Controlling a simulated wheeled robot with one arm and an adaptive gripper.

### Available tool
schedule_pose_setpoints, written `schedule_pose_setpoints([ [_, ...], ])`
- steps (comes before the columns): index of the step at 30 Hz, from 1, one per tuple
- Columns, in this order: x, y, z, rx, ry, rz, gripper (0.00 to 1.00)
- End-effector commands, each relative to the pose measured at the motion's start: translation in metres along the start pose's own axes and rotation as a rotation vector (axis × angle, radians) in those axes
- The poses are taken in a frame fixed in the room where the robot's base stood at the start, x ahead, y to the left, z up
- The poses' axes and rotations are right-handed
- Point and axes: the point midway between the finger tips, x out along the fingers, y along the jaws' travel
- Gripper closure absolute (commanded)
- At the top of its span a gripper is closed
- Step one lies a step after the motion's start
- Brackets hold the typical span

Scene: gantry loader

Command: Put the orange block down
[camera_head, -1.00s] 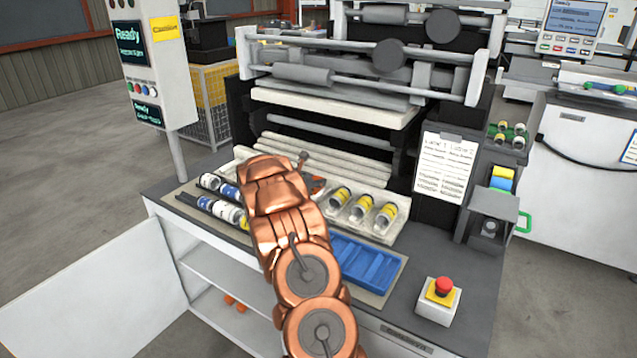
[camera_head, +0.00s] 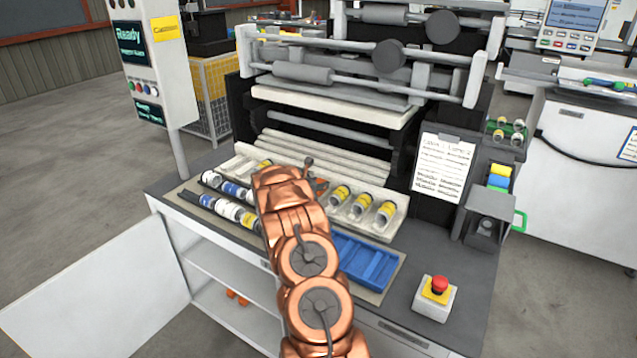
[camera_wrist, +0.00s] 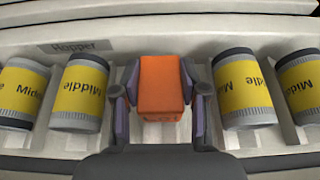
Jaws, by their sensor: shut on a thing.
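The orange block (camera_wrist: 161,86) sits between the two fingers of my gripper (camera_wrist: 160,98) in the wrist view, and both fingers are shut on its sides. A little of the orange block shows beside my arm in the head view (camera_head: 320,186). It is over the pale hopper tray (camera_head: 401,224), between the yellow-banded "Middle" cylinders, with a gap on each side. I cannot tell whether the block's underside touches the tray. The fingertips are hidden behind my arm in the head view.
A blue compartment tray (camera_head: 364,262) lies in front of the hopper. White and blue cylinders (camera_head: 232,209) lie at left. An emergency stop (camera_head: 438,288) stands at right.

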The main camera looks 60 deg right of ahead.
Motion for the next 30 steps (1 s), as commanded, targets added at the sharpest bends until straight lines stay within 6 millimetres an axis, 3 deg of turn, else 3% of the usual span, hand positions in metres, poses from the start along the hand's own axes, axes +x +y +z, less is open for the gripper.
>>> schedule_pose_setpoints([
  [11,0.0017,0.0003,-0.0038,0.001,-0.001,0.001,0.94],
  [12,0.0011,0.0003,-0.0025,0.001,-0.001,0.001,0.53],
  [18,0.0010,0.0004,-0.0024,0.001,-0.001,0.001,0.32],
  [30,-0.0005,0.0004,0.0010,0.001,-0.001,0.001,0.32],
])
